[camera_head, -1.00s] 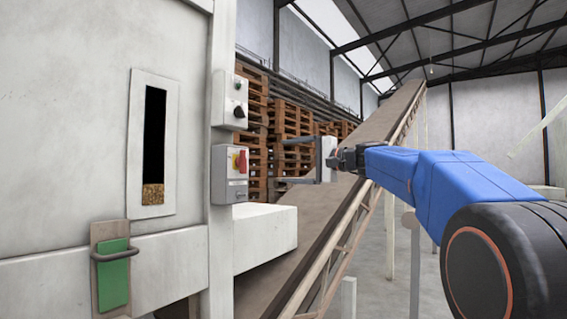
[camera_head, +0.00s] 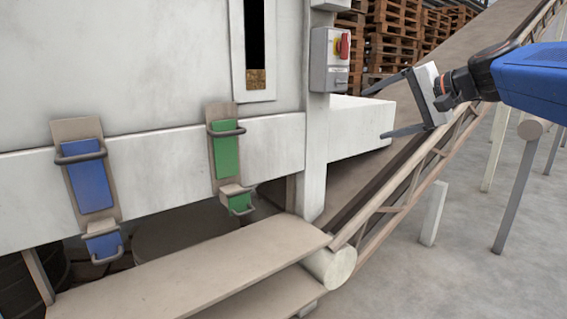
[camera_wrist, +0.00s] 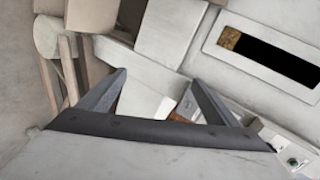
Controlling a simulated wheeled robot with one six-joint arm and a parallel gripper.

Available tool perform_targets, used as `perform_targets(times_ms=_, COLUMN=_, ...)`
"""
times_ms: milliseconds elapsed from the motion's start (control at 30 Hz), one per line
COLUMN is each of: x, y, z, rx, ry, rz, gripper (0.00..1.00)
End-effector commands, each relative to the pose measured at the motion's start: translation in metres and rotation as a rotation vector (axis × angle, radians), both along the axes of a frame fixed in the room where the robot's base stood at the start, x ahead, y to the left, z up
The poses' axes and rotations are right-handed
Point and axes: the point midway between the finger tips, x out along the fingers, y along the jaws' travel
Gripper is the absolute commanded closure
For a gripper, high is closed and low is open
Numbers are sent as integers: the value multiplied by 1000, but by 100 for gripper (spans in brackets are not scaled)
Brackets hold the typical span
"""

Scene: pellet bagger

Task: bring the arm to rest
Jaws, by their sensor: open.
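My gripper (camera_head: 372,115) is open and empty at the upper right of the head view, with its two dark fingers spread and pointing left. It is in front of the sloping conveyor, beside the end of the machine's white ledge (camera_head: 352,128). The blue arm link behind it runs off the right edge. In the wrist view both fingers of my gripper (camera_wrist: 160,78) show apart, with nothing held between them. The machine's dark sight window (camera_wrist: 268,52) is at the upper right there. I cannot tell the exact gap from fingers to ledge.
The conveyor (camera_head: 440,110) rises to the upper right behind my gripper. The red-handled switch box (camera_head: 331,60) is on the machine post. Blue (camera_head: 91,186) and green (camera_head: 226,156) clipped holders hang on the machine front. The floor at the right is open apart from several posts.

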Motion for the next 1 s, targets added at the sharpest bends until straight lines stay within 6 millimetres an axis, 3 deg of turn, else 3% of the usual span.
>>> perform_targets(times_ms=100, x=-47, y=15, z=-57, rx=-146, ry=55, rz=43, gripper=16)
perform_targets(times_ms=300, x=-127, y=20, z=-151, rx=-405, ry=137, rz=127, gripper=16)
perform_targets(times_ms=600, x=-247, y=-4, z=-286, rx=-804, ry=226, rz=287, gripper=16)
perform_targets(times_ms=800, x=-298, y=-28, z=-345, rx=-1003, ry=252, rz=377, gripper=16)
perform_targets(times_ms=1000, x=-313, y=-38, z=-364, rx=-1071, ry=261, rz=410, gripper=16)
